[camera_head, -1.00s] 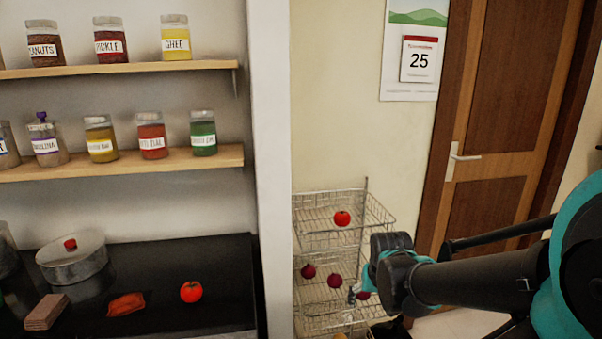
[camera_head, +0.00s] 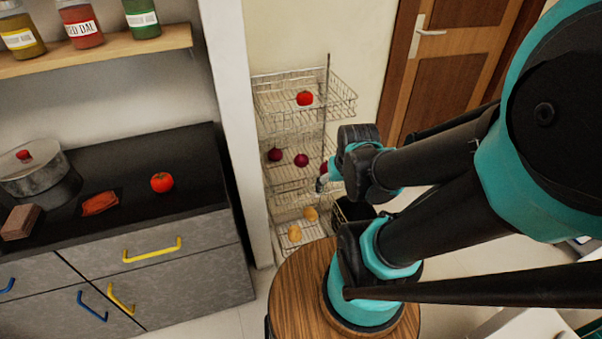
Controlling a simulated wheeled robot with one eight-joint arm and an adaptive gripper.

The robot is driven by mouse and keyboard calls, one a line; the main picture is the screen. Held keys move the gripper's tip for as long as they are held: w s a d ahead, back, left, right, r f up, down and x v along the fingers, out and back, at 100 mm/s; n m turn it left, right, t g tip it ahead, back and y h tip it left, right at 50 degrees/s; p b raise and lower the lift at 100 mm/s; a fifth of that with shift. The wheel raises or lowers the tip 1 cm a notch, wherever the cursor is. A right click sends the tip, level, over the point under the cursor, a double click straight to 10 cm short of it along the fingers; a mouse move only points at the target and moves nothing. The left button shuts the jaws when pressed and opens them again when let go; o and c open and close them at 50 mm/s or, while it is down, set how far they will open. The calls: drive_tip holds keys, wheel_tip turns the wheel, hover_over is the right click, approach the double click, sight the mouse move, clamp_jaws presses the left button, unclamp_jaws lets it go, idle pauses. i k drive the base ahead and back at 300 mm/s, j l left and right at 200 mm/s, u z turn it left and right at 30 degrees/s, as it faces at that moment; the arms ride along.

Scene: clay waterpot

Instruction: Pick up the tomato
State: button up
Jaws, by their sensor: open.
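One red tomato (camera_head: 161,182) sits on the black counter (camera_head: 135,212), near its right end. Another red tomato (camera_head: 305,98) lies in the top basket of the wire rack (camera_head: 345,112), right of the wall edge. My gripper (camera_head: 322,183) is at the end of my arm, in front of the rack's middle basket in the picture, lower than the rack tomato and right of the counter tomato. It is small and partly hidden by my wrist; it is open, apart from both tomatoes, and nothing shows in it.
Purple onions (camera_head: 301,160) lie in the middle basket, potatoes (camera_head: 294,233) in the bottom one. An orange-red packet (camera_head: 100,203), a brown block (camera_head: 20,222) and a lidded pot (camera_head: 35,178) stand on the counter. A shelf with jars (camera_head: 85,27) hangs above.

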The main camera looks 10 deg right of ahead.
sight(161, 182)
drive_tip(key=u, duration=0.45)
drive_tip(key=i+j+u, duration=0.1)
drive_tip(key=u, duration=0.75)
drive_tip(key=k, duration=0.1)
